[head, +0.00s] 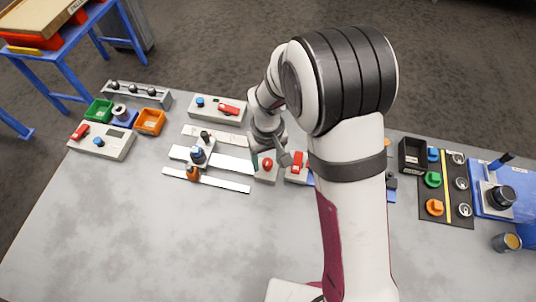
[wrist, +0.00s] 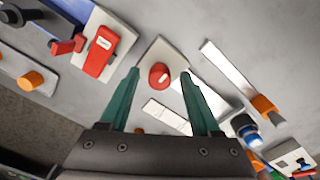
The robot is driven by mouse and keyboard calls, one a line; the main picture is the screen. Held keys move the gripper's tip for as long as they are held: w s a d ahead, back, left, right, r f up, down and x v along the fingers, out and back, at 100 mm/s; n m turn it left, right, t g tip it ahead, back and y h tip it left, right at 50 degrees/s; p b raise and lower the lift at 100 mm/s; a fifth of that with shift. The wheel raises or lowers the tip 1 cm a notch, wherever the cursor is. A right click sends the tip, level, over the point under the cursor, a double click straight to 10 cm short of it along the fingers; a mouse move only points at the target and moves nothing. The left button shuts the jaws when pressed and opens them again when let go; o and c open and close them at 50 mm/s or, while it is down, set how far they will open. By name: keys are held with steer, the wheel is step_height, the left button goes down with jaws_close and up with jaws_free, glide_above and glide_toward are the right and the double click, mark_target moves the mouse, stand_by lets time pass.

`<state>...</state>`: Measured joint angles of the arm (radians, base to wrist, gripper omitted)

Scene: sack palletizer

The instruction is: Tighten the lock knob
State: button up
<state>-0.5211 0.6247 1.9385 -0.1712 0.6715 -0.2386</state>
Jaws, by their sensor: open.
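A round red knob (head: 267,163) with a small pale mark sits on a light square plate on the table, near the middle. No label shows that it is the lock knob. In the wrist view the red knob (wrist: 158,76) lies between the tips of my two green fingers, with a gap on each side. My gripper (wrist: 160,72) is open and empty, pointing at the plate. In the head view my gripper (head: 270,151) is over the knob, partly hiding its plate. Whether the fingertips are level with the knob or above it is hard to tell.
A red rocker switch (head: 298,162) on a light box stands close right of the plate. White rails (head: 206,181) with a blue-and-black piece and an orange clamp (head: 193,174) lie to the left. The front of the grey table is clear.

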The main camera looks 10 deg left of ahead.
jaws_close()
stand_by(0.3)
steer(key=shift+m, duration=0.4)
steer(key=m, duration=0.3)
steer(key=shift+m, duration=0.4)
steer(key=m, duration=0.3)
steer(key=shift+m, duration=0.3)
steer(key=m, duration=0.4)
steer(key=shift+m, duration=1.8)
